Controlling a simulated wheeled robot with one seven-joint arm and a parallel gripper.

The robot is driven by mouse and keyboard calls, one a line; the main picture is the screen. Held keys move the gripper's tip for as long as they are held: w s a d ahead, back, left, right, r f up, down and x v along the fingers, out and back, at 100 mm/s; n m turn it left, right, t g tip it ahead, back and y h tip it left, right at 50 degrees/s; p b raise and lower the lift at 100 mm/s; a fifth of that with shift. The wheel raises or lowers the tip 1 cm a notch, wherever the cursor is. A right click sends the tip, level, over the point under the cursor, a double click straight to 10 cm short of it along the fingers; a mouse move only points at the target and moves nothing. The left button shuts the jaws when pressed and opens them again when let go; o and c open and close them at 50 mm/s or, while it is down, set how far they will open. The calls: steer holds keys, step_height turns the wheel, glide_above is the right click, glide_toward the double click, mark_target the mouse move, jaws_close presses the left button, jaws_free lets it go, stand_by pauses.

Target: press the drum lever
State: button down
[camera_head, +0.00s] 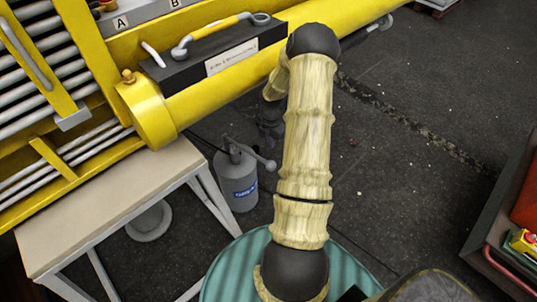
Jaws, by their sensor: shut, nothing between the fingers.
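A grey drum (237,186) with a blue label stands on the dark floor beside the bench, left of my arm. A grey lever (252,154) with a rounded end projects from its top toward the right. My gripper (268,131) is a dark shape behind my pale-sleeved arm, just above and beyond the lever's end. It is partly hidden by the arm, and its fingertips are hard to make out. It is shut and empty. I cannot tell whether it touches the lever; a small gap seems to show.
A yellow boom tube (146,112) crosses above, carrying a black box (215,62) with a yellow-and-grey handle (217,29). A pale bench (110,210) stands left of the drum. A dark cart (510,220) is at the right. The floor between is open.

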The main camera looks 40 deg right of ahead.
mark_target(271, 162)
steer(key=shift+s, duration=0.1)
step_height(271, 162, down, 10)
steer(key=shift+r+p, duration=0.25)
steer(key=shift+p, duration=0.15)
steer(key=shift+f, duration=0.25)
